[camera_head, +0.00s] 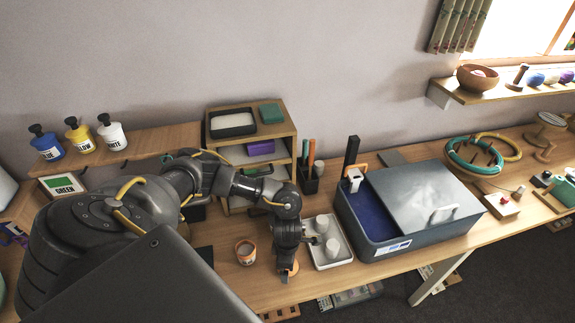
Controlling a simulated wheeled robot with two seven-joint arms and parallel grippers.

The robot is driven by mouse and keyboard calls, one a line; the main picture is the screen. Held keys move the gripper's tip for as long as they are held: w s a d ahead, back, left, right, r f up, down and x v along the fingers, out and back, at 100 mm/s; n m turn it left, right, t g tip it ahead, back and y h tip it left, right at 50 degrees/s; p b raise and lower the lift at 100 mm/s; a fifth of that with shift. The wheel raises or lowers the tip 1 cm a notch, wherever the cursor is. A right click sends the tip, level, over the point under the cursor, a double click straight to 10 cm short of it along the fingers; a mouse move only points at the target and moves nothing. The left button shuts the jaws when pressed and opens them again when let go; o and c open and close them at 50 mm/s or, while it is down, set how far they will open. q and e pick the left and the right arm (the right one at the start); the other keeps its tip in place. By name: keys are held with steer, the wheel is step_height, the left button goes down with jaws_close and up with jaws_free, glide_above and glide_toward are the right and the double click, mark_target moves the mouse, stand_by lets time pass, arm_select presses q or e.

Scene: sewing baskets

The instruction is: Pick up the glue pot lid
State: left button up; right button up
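A small round pot (245,255) with an orange-brown band and a pale top stands on the table, left of my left gripper. It looks like the glue pot. My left gripper (287,273) points down close to the table, between this pot and a white tray. A small orange patch (291,268) shows at its fingertips. It may be the lid, but it is too small and too covered to tell whether the fingers hold it. The finger gap is not clear. My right gripper is not in view.
The white tray (343,258) with pale pieces lies just right of my gripper. A blue-grey box (380,246) with a partly covering lid stands beyond it. A wooden shelf unit (289,126) and a pen holder (309,185) stand behind. The table front edge is near.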

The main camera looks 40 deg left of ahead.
arm_select(q)
steer(key=shift+f, duration=0.25)
steer(key=c, duration=1.1)
steer(key=shift+o, duration=0.2)
